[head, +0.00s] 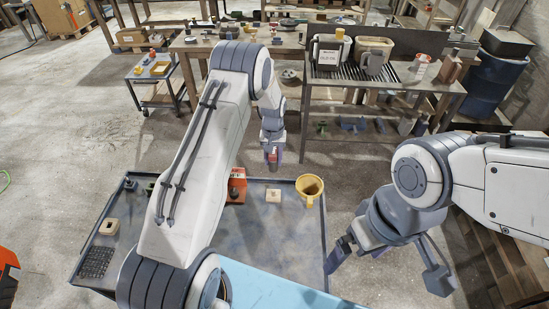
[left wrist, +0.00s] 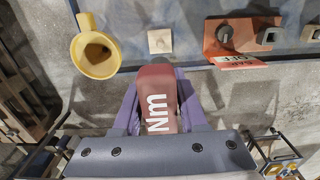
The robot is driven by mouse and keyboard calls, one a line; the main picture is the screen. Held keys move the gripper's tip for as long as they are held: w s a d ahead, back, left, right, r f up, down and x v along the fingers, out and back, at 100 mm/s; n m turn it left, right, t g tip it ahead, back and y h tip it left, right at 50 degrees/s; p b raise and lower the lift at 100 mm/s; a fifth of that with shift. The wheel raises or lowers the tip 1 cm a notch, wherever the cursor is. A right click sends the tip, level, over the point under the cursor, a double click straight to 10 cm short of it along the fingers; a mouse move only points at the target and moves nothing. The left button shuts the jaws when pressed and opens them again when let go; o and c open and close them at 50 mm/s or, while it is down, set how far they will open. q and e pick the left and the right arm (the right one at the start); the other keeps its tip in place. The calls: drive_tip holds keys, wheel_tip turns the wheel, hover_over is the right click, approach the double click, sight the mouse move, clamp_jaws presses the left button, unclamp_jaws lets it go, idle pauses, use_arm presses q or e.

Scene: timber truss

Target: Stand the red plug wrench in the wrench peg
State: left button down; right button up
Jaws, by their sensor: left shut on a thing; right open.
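In the head view the wrench (head: 273,163) hangs below the gripper, above the far edge of the blue-grey tray top (head: 260,230). A pale square block with a small dark mark in its top (head: 273,195) stands on the tray; it also shows in the left wrist view (left wrist: 160,41). I cannot tell for certain which part is the wrench peg. My right gripper (head: 388,263) is open and empty, right of the tray.
A yellow cup (head: 310,187) stands at the tray's far right corner. An orange-red holder (head: 237,186) with a label is left of the pale block, partly behind my left arm. Another pale block (head: 109,227) and a dark grid (head: 96,262) lie at the left. Benches stand behind.

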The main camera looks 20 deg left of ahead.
use_arm(q)
drive_tip(key=shift+f, duration=0.1)
drive_tip(key=f+b, duration=0.2)
drive_tip(key=b, duration=0.7)
hover_over(273, 191)
wheel_tip(273, 191, down, 10)
drive_tip(key=shift+d+r, duration=0.1)
drive_tip(key=shift+r, duration=0.1)
drive_tip(key=shift+b, duration=0.45)
idle(0.6)
drive_tip(key=shift+f, duration=0.1)
idle(0.3)
drive_tip(key=shift+f+b, duration=1.8)
drive_tip(key=shift+f, duration=0.35)
drive_tip(key=shift+c, duration=1.8)
unclamp_jaws()
